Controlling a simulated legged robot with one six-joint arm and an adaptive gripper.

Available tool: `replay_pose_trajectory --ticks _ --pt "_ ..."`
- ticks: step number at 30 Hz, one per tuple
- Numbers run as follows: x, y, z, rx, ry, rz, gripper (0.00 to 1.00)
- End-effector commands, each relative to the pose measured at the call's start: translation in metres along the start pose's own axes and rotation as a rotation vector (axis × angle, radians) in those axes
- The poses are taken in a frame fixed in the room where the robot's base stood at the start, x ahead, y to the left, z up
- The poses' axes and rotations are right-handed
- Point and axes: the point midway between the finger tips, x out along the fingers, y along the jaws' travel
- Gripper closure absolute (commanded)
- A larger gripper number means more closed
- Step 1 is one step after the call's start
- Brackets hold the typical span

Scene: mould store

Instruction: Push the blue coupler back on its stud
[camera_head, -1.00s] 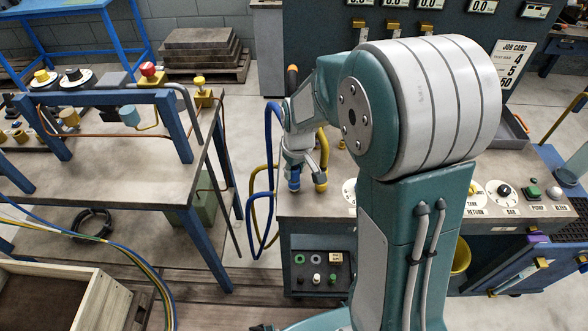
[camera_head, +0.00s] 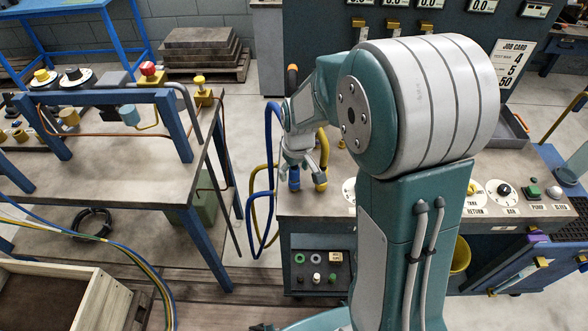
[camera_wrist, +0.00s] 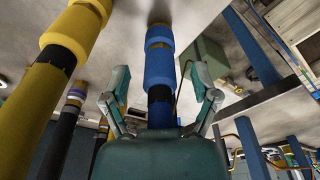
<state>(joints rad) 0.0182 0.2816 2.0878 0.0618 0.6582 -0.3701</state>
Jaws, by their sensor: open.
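The blue coupler (camera_wrist: 158,67) is a ribbed blue sleeve on a dark and blue hose in the wrist view. It stands between the two fingers of my gripper (camera_wrist: 160,84), which are open with a gap on each side. In the head view the blue coupler (camera_head: 294,182) is small, at the bench's left end below my gripper (camera_head: 296,169). The coupler's far end meets the pale bench surface in the wrist view. The stud is hidden, and I cannot tell how far the coupler sits on it.
A yellow coupler (camera_wrist: 72,30) on a yellow hose stands close to the left in the wrist view. Blue and yellow hoses (camera_head: 256,205) loop off the left side of the bench (camera_head: 330,203). A blue-framed table (camera_head: 120,185) stands left across a floor gap.

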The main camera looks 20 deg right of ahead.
Motion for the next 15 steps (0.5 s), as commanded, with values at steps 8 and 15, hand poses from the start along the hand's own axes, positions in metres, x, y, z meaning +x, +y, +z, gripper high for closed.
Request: replay_pose_trajectory --ticks 8,15 --pt "-0.039 0.000 -0.001 0.000 0.006 0.002 0.22" --pt "-0.088 0.000 -0.002 0.000 0.005 0.002 0.22"
